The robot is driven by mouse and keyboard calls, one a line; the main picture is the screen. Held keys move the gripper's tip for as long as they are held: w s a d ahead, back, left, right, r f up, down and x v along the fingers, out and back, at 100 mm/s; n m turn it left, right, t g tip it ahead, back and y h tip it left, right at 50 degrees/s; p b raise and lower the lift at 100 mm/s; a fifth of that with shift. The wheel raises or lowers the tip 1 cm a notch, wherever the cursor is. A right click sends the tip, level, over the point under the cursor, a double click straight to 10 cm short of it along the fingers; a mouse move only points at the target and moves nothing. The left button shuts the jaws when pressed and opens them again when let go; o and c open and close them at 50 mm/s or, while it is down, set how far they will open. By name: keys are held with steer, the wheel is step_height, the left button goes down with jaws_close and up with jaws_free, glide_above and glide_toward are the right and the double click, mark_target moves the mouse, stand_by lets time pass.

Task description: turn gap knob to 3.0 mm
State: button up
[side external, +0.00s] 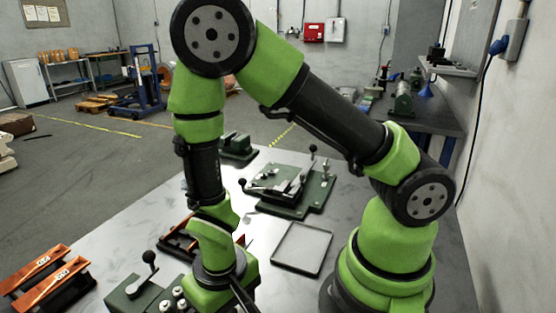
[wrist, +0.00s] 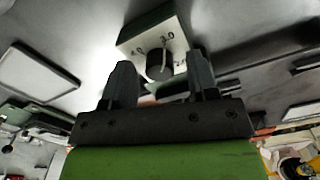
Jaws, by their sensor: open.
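The gap knob (wrist: 160,66) is a dark round knob on a pale dial plate (wrist: 178,42) with printed numbers, on a green block. In the wrist view a light pointer line on the knob points up, roughly toward the number that looks like 3.0; its exact setting is too small to tell. My gripper (wrist: 161,75) is open, with one finger on each side of the knob in the picture; no contact shows. In the side view my gripper (side external: 243,296) points down at the bottom edge, partly cut off, and I cannot make out the knob there.
A shallow grey tray (side external: 302,248) lies on the bench beside my wrist. A green fixture with lever handles (side external: 290,190) stands behind it. A green block with a ball-topped lever (side external: 140,287) is at the front left, near orange copper-coloured pieces (side external: 47,277).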

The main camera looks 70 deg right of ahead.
steer(key=n, duration=0.8)
steer(key=shift+n, duration=0.3)
steer(key=n, duration=0.7)
steer(key=shift+n, duration=0.4)
steer(key=n, duration=1.3)
steer(key=shift+s+n, duration=0.1)
steer(key=shift+n, duration=0.2)
steer(key=n, duration=0.3)
steer(key=shift+n, duration=0.4)
steer(key=shift+r, duration=0.3)
step_height(320, 180, up, 14)
steer(key=d+r+m+t, duration=0.1)
steer(key=d+m, duration=0.1)
steer(key=m, duration=0.6)
steer(key=s+d+r+m+t, duration=0.2)
steer(key=r+m, duration=0.2)
steer(key=m, duration=0.4)
steer(key=s+d+r+m+t+y, duration=0.1)
steer(key=d+r+m+t, duration=0.1)
steer(key=m, duration=0.7)
steer(key=s+d+r+m+t+y, duration=0.1)
steer(key=s+d+r+m+t, duration=0.1)
steer(key=r+m, duration=0.3)
steer(key=m, duration=0.4)
steer(key=shift+s+d+r, duration=0.15)
steer(key=shift+s+r, duration=0.15)
